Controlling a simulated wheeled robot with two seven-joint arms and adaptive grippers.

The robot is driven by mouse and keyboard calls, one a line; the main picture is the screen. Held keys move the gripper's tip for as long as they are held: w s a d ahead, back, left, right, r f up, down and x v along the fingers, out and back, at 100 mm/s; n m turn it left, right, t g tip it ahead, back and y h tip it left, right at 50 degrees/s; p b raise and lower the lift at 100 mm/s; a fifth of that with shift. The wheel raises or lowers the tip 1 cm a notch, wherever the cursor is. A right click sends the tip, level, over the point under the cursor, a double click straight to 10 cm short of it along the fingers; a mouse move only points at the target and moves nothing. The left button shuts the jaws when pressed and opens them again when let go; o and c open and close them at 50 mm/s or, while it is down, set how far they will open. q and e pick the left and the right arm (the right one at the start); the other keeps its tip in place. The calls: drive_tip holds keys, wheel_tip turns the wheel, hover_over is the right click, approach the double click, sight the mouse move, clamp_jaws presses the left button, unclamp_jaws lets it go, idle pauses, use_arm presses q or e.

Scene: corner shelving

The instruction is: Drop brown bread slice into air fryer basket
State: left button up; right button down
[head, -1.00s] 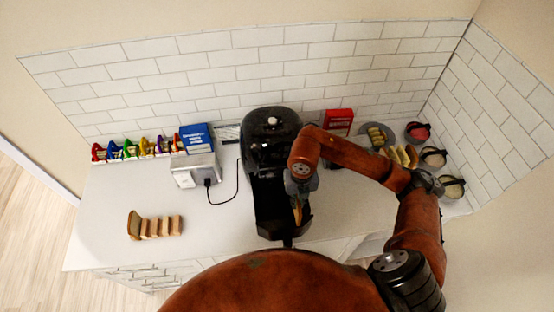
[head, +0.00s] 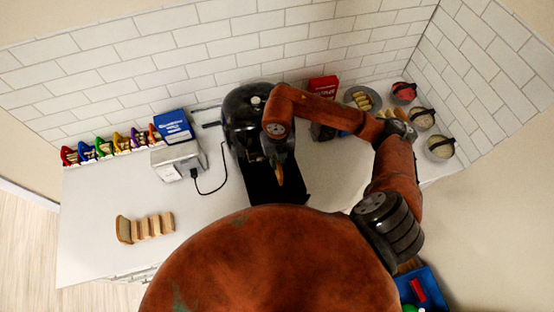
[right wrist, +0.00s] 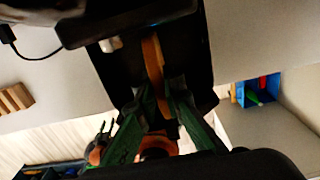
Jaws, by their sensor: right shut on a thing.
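The black air fryer (head: 243,118) stands against the back wall with its dark basket (head: 262,186) drawn out towards me. My orange body hides the front of the basket. My right gripper (head: 279,160) points down over the basket and is shut on a brown bread slice (head: 281,175). In the right wrist view, the green-tinted fingers of this gripper (right wrist: 160,88) pinch the edge of the slice (right wrist: 152,62), with the dark basket (right wrist: 191,55) around and behind it. I cannot tell how deep the slice sits.
A silver toaster (head: 178,161), a blue box (head: 173,126) and a red box (head: 323,87) stand at the back. A blue bin (head: 432,282) is low right.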

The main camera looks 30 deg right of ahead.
wheel_tip(320, 180, down, 4)
drive_tip(key=shift+f+b, duration=0.1)
drive_tip(key=shift+b, duration=0.8)
drive_tip(key=c, duration=2)
unclamp_jaws()
drive_tip(key=shift+o, duration=0.2)
wheel_tip(320, 180, up, 12)
drive_tip(key=shift+r, duration=0.1)
